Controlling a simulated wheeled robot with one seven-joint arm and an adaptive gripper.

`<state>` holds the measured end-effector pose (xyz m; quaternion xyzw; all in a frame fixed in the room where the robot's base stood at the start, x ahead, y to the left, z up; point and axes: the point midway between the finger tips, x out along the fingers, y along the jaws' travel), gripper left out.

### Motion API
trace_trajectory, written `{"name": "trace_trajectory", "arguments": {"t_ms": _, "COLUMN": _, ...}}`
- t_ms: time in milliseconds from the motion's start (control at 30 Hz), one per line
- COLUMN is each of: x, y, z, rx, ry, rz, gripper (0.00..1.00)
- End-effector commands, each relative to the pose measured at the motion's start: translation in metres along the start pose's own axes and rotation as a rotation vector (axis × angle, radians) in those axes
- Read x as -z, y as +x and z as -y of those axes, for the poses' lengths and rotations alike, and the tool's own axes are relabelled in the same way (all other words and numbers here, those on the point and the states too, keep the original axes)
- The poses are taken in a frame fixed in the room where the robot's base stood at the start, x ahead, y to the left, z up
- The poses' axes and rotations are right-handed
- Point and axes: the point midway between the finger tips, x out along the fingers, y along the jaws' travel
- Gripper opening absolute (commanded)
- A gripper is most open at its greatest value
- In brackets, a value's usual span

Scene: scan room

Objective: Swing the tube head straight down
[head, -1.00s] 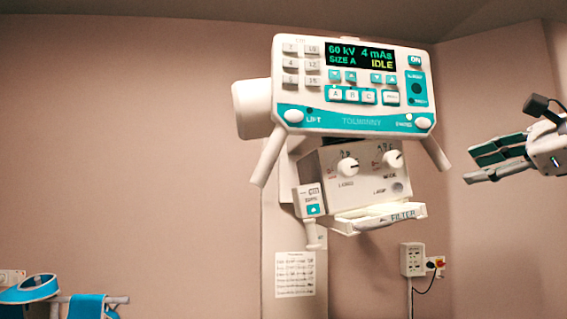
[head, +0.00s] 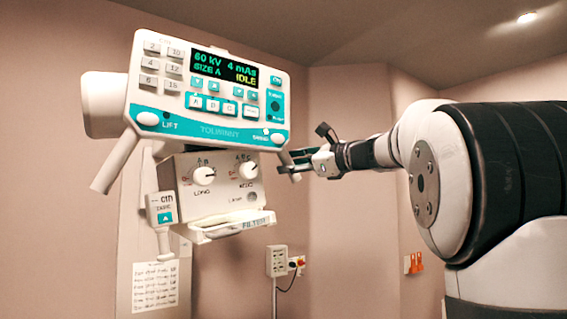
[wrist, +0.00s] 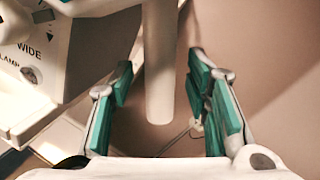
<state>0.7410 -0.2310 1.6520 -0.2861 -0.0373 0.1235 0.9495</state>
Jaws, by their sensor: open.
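The tube head shows in the head view as a white and teal control panel (head: 205,95) reading "60 kV 4 mAs, SIZE A, IDLE", over a white box with two knobs (head: 212,187). The panel faces me and its picture slants down to the right. A white handle (head: 115,163) slopes down from its lower left. My gripper (head: 289,165) is at the panel's lower right corner and mostly hides the handle there. In the wrist view a white bar-like handle (wrist: 159,80) lies between the teal-padded fingers of my gripper (wrist: 160,74), with gaps on both sides.
A filter tray (head: 235,229) sits under the knob box, and a small tape unit (head: 163,212) hangs at its left. A wall socket box (head: 278,261) with a cable is below right. A paper notice (head: 155,286) is at lower left. The wall between is bare.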

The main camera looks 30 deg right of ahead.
Motion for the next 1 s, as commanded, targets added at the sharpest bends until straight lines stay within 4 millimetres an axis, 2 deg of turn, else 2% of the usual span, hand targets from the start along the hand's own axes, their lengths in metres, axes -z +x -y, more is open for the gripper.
{"name": "trace_trajectory", "arguments": {"t_ms": 200, "x": -0.001, "y": 0.017, "z": 0.0, "rx": -0.001, "ry": 0.0, "rz": 0.001, "gripper": 0.44}}
{"name": "trace_trajectory", "arguments": {"t_ms": 500, "x": 0.0, "y": 0.019, "z": 0.0, "rx": 0.0, "ry": 0.0, "rz": 0.0, "gripper": 0.44}}
{"name": "trace_trajectory", "arguments": {"t_ms": 567, "x": 0.0, "y": 0.019, "z": 0.0, "rx": 0.0, "ry": 0.0, "rz": 0.0, "gripper": 0.32}}
{"name": "trace_trajectory", "arguments": {"t_ms": 700, "x": 0.0, "y": 0.019, "z": 0.0, "rx": 0.0, "ry": 0.0, "rz": 0.0, "gripper": 0.01}}
{"name": "trace_trajectory", "arguments": {"t_ms": 900, "x": 0.0, "y": 0.019, "z": -0.001, "rx": 0.0, "ry": 0.002, "rz": 0.0, "gripper": 0.0}}
{"name": "trace_trajectory", "arguments": {"t_ms": 1000, "x": 0.004, "y": 0.021, "z": -0.008, "rx": 0.002, "ry": 0.028, "rz": 0.004, "gripper": 0.0}}
